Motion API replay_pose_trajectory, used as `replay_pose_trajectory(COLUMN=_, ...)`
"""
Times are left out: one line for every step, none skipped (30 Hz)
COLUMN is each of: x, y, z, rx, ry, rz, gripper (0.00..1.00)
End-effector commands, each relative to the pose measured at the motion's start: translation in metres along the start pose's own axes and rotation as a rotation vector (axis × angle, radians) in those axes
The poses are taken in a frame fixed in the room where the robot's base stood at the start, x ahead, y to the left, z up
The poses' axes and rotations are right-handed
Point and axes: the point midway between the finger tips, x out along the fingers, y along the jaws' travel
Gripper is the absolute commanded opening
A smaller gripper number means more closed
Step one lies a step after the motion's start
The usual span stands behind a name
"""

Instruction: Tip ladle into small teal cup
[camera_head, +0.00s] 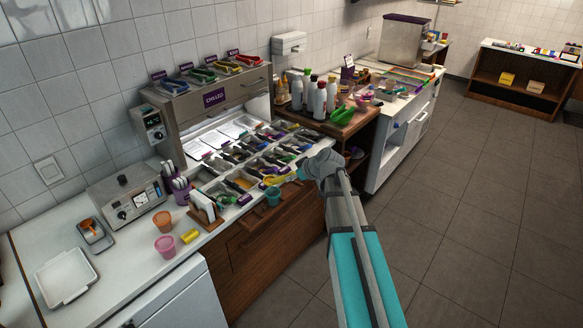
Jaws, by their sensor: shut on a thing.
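My gripper (298,175) is over the front edge of the topping counter, at the end of my grey and teal arm. It is shut on what looks like the ladle, with a yellow part (274,180) showing just left of the fingers. The ladle's bowl and its contents are too small to make out. The small teal cup (273,196) stands upright at the counter's front edge, just below and left of the gripper. I cannot tell whether the ladle touches the cup.
An orange cup (162,221), a pink cup (165,247) and a yellow block (189,237) stand to the left. Topping bins with several utensils (240,155) lie behind the gripper. Bottles (320,100) and a green scoop (343,114) stand beyond. The floor at right is clear.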

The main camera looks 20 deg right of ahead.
Motion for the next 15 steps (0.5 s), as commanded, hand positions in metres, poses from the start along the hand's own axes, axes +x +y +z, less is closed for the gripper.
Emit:
replay_pose_trajectory(x=0.001, y=-0.001, z=-0.001, rx=-0.002, ry=0.000, rz=-0.002, gripper=0.00)
replay_pose_trajectory(x=0.001, y=-0.002, z=-0.001, rx=-0.002, ry=0.000, rz=-0.003, gripper=0.00)
replay_pose_trajectory(x=0.002, y=-0.003, z=-0.002, rx=-0.003, ry=0.000, rz=-0.004, gripper=0.00)
replay_pose_trajectory(x=0.002, y=-0.003, z=-0.002, rx=-0.004, ry=0.000, rz=-0.004, gripper=0.00)
replay_pose_trajectory(x=0.002, y=-0.003, z=-0.002, rx=-0.004, ry=0.000, rz=-0.005, gripper=0.00)
replay_pose_trajectory(x=0.002, y=-0.004, z=-0.002, rx=-0.005, ry=0.000, rz=-0.005, gripper=0.00)
replay_pose_trajectory(x=0.003, y=-0.004, z=-0.002, rx=-0.005, ry=0.000, rz=-0.005, gripper=0.00)
replay_pose_trajectory(x=0.004, y=-0.003, z=-0.002, rx=-0.005, ry=0.000, rz=-0.006, gripper=0.00)
replay_pose_trajectory(x=0.005, y=-0.002, z=-0.003, rx=-0.005, ry=0.000, rz=-0.006, gripper=0.00)
replay_pose_trajectory(x=0.007, y=-0.001, z=-0.003, rx=-0.005, ry=0.000, rz=-0.006, gripper=0.00)
replay_pose_trajectory(x=0.009, y=0.001, z=-0.003, rx=-0.005, ry=0.000, rz=-0.006, gripper=0.00)
replay_pose_trajectory(x=0.012, y=0.004, z=-0.003, rx=-0.006, ry=0.000, rz=-0.006, gripper=0.00)
replay_pose_trajectory(x=0.015, y=0.007, z=-0.003, rx=-0.006, ry=0.000, rz=-0.006, gripper=0.00)
replay_pose_trajectory(x=0.019, y=0.010, z=-0.004, rx=-0.006, ry=0.000, rz=-0.006, gripper=0.00)
replay_pose_trajectory(x=0.025, y=0.015, z=-0.004, rx=-0.006, ry=0.000, rz=-0.006, gripper=0.00)
